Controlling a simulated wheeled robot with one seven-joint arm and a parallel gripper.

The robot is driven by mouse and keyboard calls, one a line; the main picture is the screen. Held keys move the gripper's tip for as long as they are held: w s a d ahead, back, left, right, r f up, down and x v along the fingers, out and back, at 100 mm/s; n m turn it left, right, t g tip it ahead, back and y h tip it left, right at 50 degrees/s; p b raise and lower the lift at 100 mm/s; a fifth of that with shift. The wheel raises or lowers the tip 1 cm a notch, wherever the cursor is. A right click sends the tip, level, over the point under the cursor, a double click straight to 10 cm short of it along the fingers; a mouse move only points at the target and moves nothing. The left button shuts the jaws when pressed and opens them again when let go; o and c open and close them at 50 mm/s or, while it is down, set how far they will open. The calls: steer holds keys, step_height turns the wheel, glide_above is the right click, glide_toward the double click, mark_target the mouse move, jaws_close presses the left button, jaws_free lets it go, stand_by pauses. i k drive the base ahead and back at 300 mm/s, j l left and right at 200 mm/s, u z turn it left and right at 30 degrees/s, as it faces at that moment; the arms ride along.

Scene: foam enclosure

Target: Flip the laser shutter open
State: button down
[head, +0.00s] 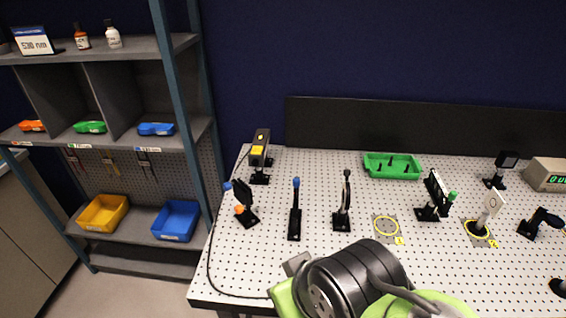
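The laser (260,148) is a dark box with a yellow label on a post at the table's back left. In front of it stand several small black optical mounts. One has an upright black lever with a blue knob (296,183) on a flat black base; it may be the shutter, but I cannot tell for certain, nor whether it is open. Left of it is a tilted mount (243,203) with blue and orange knobs. Right of it is a thin upright mount (343,205). My dark ribbed arm with lime covers fills the bottom middle; its fingertips do not show.
The white perforated table (270,250) carries a green tray (392,166), a yellow-ringed spot (386,226), more mounts and a display box (546,174) at right. A black cable (209,250) runs along the left edge. A shelf rack (168,90) with bins stands left.

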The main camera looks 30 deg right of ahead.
mark_target(296, 182)
steer(key=i+j+z, duration=0.25)
steer(key=j+z, duration=0.15)
steer(key=j, duration=0.35)
steer(key=i+j+z, duration=0.15)
steer(key=j+z, duration=0.25)
steer(key=j, duration=0.45)
steer(key=j+z, duration=0.4)
steer(key=j, duration=0.45)
steer(key=i+j+z, duration=0.45)
steer(key=j, duration=0.25)
steer(key=i+j+z, duration=0.4)
steer(key=i, duration=0.2)
